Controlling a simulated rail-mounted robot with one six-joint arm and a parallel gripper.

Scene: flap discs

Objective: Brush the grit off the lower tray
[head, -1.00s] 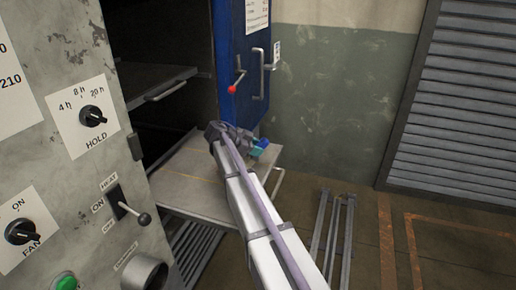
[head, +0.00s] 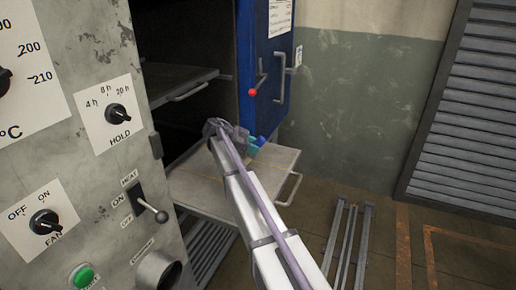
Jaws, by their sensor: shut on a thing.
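The lower tray (head: 205,190) is a grey metal sheet pulled partly out of the oven, with a bar handle (head: 289,188) at its right front. Thin light brown streaks on it may be grit, too small to be sure. My gripper (head: 250,142) is over the tray's back part, near the blue door. It is shut on a small blue-and-teal thing (head: 256,143), seemingly the brush. Its bristles are hidden, so I cannot tell whether they touch the tray. My arm covers the tray's middle.
The upper tray (head: 178,82) sits above, inside the dark oven. The open blue door (head: 268,75) with a red-knobbed lever (head: 257,85) stands close behind my gripper. The control panel (head: 90,150) is at left. Grey rails (head: 347,240) are on the floor at right.

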